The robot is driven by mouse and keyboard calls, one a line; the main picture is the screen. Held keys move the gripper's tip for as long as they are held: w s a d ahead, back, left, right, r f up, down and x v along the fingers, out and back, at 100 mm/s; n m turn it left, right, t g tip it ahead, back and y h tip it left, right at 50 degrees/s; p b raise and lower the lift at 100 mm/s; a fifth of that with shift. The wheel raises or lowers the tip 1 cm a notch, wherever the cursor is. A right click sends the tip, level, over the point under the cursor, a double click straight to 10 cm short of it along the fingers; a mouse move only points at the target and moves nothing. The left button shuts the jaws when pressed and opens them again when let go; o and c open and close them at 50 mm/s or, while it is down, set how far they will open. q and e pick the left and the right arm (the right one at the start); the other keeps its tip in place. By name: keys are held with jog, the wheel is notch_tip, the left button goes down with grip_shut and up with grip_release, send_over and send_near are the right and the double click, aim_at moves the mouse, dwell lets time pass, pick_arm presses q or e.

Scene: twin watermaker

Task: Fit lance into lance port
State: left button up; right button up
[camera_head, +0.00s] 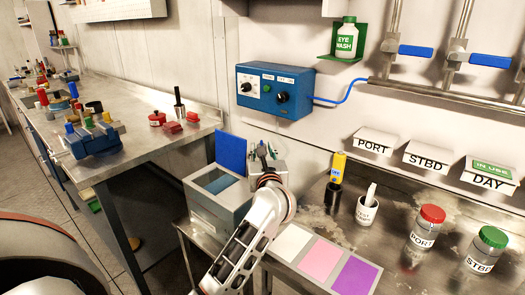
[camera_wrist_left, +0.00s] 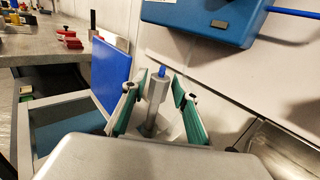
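A grey cylindrical piece with a blue tip, which may be the lance (camera_wrist_left: 157,88), stands roughly upright in the left wrist view. Its lower end goes down to a pale block (camera_head: 282,164), and I cannot tell whether it is seated in it. My left gripper (camera_head: 262,152) is above this block in the head view. In the left wrist view its two green-padded fingers (camera_wrist_left: 159,98) are spread on either side of the grey piece, with gaps visible. I cannot clearly identify the lance port. My right gripper is not in view.
A grey tank with an open blue lid (camera_head: 231,153) stands left of my gripper. A blue control box (camera_head: 276,90) hangs on the wall behind. Coloured mats (camera_head: 321,259) lie in front.

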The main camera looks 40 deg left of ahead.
pick_arm(q)
jog(key=shift+o, duration=0.3)
jog(key=shift+d+f, duration=0.1)
jog(key=shift+f, duration=0.8)
jog(key=shift+s, duration=0.1)
jog(key=shift+s+d, duration=0.2)
jog(key=shift+d, duration=0.05)
jog(key=r+v, duration=0.1)
jog(key=v, duration=0.6)
jog(key=shift+r, duration=0.35)
